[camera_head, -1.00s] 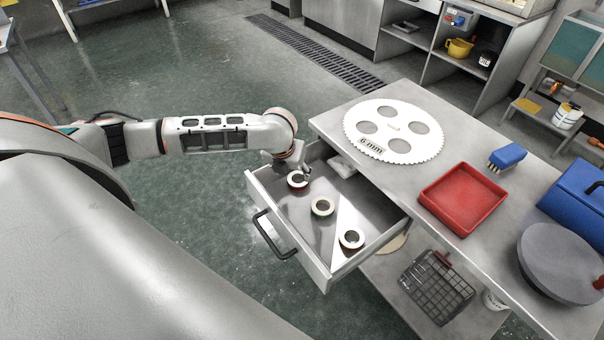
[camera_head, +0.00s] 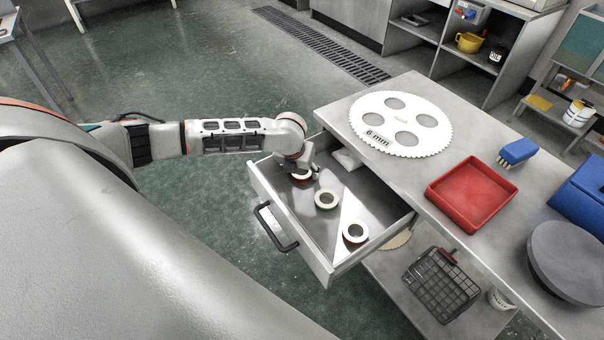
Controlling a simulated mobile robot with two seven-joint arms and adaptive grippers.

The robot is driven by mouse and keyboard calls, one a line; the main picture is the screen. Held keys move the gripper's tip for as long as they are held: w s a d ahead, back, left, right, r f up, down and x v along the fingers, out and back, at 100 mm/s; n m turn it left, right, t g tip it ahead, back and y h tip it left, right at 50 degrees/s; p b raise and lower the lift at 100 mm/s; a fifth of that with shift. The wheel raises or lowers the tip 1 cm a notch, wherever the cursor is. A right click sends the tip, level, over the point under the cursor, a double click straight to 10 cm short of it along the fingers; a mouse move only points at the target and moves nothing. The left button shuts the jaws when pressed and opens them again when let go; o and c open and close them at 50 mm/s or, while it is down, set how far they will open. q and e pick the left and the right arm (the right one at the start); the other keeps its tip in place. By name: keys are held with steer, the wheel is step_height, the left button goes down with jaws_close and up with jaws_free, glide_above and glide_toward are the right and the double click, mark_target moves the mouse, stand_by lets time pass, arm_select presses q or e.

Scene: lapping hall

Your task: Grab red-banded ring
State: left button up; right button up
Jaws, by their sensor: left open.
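Three pale rings lie in the open drawer (camera_head: 291,217). The ring at the drawer's far-left end (camera_head: 301,179) shows a red band on its side; its upper part is hidden by my gripper. The middle ring (camera_head: 317,202) looks cream with a greenish band. The ring nearest the front right (camera_head: 346,237) has a dark reddish band. My left gripper (camera_head: 311,172) is open, pointing down right at the far-left ring; whether it touches the ring I cannot tell. My right gripper is not in view.
The drawer has a dark handle (camera_head: 275,228) and raised walls around the rings. The steel bench (camera_head: 420,172) beside it carries a toothed white disc (camera_head: 402,138), a red tray (camera_head: 472,192) and a blue brush (camera_head: 517,152). A wire basket (camera_head: 441,285) stands on the lower shelf.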

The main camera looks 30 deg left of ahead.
arm_select(q)
steer(key=c, duration=0.9)
steer(key=shift+r, duration=0.2)
